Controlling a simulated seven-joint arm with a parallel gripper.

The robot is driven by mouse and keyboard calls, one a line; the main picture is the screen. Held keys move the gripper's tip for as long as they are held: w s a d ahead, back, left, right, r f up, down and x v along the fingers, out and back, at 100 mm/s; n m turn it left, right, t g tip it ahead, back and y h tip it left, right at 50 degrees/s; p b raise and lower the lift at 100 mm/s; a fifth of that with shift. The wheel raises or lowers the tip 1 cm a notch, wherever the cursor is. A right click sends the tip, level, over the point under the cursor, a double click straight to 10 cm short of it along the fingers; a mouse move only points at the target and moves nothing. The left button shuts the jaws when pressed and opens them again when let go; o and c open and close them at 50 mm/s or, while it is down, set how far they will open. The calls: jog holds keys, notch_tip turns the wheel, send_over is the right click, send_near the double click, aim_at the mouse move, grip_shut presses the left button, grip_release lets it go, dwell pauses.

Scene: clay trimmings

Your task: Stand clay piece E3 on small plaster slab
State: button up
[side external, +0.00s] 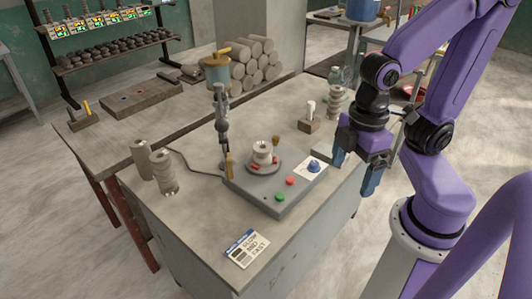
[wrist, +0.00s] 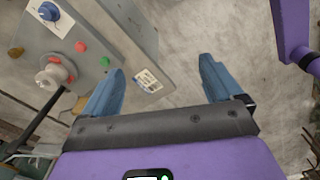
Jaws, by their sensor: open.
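My gripper (side external: 355,168) is open and empty, pointing down beside the right edge of the table. Two more grey clay pieces, a taller one (side external: 143,160) and a ridged one (side external: 163,173), stand at the table's left. I can read no E3 mark. I cannot identify the small plaster slab with certainty.
The machine (side external: 283,199) has red and green buttons and a blue knob (side external: 314,165). A ridged stack (side external: 336,103) stands near my gripper. A printed card (side external: 247,249) lies at the front; bare tabletop surrounds it.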

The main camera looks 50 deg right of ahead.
jog(key=w+a+r+n, duration=0.1)
jog(key=w+a, duration=0.1)
jog(key=w, duration=0.7)
jog(key=n, duration=0.3)
send_over(263, 146)
jog(key=f, duration=1.2)
jog(key=shift+w+a, duration=0.1)
jog(key=shift+a, duration=0.15)
jog(key=shift+d+f, duration=0.15)
jog(key=shift+f, duration=2.5)
